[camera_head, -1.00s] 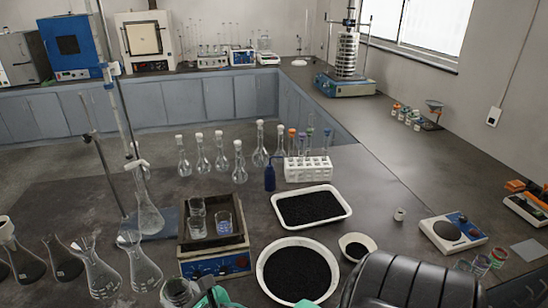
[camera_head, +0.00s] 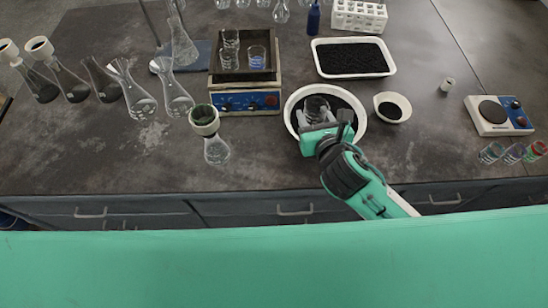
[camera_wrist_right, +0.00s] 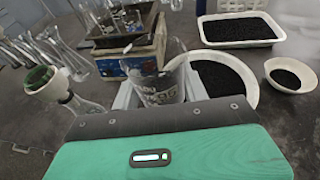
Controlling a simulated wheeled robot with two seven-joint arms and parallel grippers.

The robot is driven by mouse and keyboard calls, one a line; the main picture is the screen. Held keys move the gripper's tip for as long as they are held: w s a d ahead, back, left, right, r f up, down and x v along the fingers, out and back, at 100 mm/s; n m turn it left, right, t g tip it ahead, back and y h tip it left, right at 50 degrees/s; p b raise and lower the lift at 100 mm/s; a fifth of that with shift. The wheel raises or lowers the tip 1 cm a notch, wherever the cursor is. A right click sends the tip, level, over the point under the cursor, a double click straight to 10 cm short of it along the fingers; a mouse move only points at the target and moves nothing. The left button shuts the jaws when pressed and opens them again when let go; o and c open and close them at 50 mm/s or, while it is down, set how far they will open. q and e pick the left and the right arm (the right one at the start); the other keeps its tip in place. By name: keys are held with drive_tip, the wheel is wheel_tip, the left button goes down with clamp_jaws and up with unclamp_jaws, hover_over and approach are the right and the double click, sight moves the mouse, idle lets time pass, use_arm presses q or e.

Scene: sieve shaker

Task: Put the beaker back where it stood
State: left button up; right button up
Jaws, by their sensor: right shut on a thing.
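The clear glass beaker (camera_head: 318,103) is between the fingers of my right gripper (camera_head: 317,116), which is shut on it. In the head view they overlap the large round white bowl (camera_head: 292,122) of black grains. In the right wrist view the beaker (camera_wrist_right: 160,87) looks roughly upright, with printed markings on its side; the fingers of the gripper (camera_wrist_right: 160,96) flank it. I cannot tell how high it is above the bowl or table, or whether it holds anything. My left gripper is not in view.
A hotplate (camera_head: 247,103) bearing glassware stands left of the bowl. A funnel-topped flask (camera_head: 216,150) is nearer the front edge. A rectangular white tray (camera_head: 388,75), a small bowl (camera_head: 406,112) and a balance (camera_head: 500,130) lie to the right. The front strip of bench is mostly clear.

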drive_tip(key=w+a+f+n+y+b, duration=0.1)
drive_tip(key=a, duration=0.4)
drive_tip(key=w+a+f+n+y+b, duration=0.1)
drive_tip(key=w+a+f+y, duration=0.1)
drive_tip(key=a, duration=0.4)
hover_over(268, 159)
drive_tip(key=shift+g, duration=0.4)
wheel_tip(268, 159, down, 15)
drive_tip(key=shift+f+b, duration=0.1)
drive_tip(key=shift+b, duration=0.2)
drive_tip(key=shift+f+b, duration=0.3)
drive_tip(key=shift+f, duration=1.8)
drive_tip(key=shift+f, duration=0.15)
drive_tip(key=o, duration=1)
